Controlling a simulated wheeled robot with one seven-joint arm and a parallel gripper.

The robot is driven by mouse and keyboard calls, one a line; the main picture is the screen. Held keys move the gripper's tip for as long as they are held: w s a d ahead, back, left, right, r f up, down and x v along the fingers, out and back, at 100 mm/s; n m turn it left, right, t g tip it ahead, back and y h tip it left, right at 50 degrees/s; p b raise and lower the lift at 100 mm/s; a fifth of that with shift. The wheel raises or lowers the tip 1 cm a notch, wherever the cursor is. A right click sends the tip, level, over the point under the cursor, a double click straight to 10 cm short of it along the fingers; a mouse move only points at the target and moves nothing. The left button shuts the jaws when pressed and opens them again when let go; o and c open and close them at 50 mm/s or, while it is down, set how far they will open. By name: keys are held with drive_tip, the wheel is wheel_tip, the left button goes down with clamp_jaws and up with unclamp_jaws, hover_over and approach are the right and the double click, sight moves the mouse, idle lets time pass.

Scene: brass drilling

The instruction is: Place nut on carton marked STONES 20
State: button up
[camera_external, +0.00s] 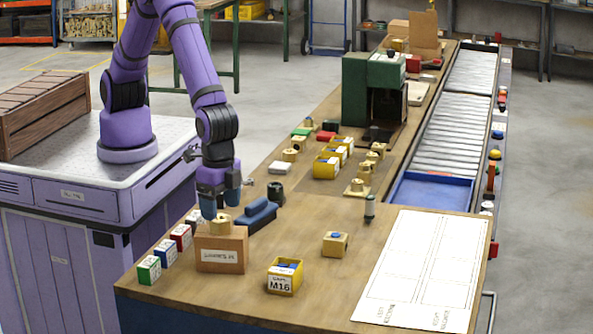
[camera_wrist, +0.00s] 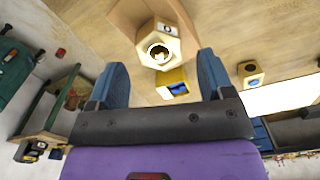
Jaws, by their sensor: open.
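The brass hex nut (camera_external: 221,222) sits on top of the brown carton (camera_external: 221,252), whose front label is too small to read surely. In the wrist view the nut (camera_wrist: 158,45) shows its open bore and rests against the carton's top (camera_wrist: 128,14). My gripper (camera_external: 220,208) is just above and behind the nut, pointing down. In the wrist view the blue fingers of my gripper (camera_wrist: 162,68) are spread wide, with the nut beyond and between the tips. No finger is seen touching the nut. The gripper hides part of the carton's rear.
Small red, blue and green boxes (camera_external: 165,251) stand left of the carton. A yellow M16 bin (camera_external: 284,276) and a brass block (camera_external: 335,244) lie to the right. A dark blue vise-like tool (camera_external: 256,215) is close behind. Bare tabletop (camera_external: 320,285) lies front right.

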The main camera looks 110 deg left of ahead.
sight(221, 218)
wheel_tip(221, 218, up, 8)
drive_tip(key=s+a+r+n+t+h, duration=0.1)
drive_tip(key=s+a+r, duration=0.3)
drive_tip(key=a+r, duration=0.7)
drive_tip(key=s+a+r+t, duration=0.1)
drive_tip(key=s+a+r, duration=0.2)
drive_tip(key=a+r, duration=0.8)
drive_tip(key=s+a+f+n+t+y, duration=0.1)
drive_tip(key=s+a+f+n+t, duration=0.1)
drive_tip(key=s+a, duration=1.7)
drive_tip(key=shift+s+t, duration=0.6)
drive_tip(key=shift+s, duration=0.6)
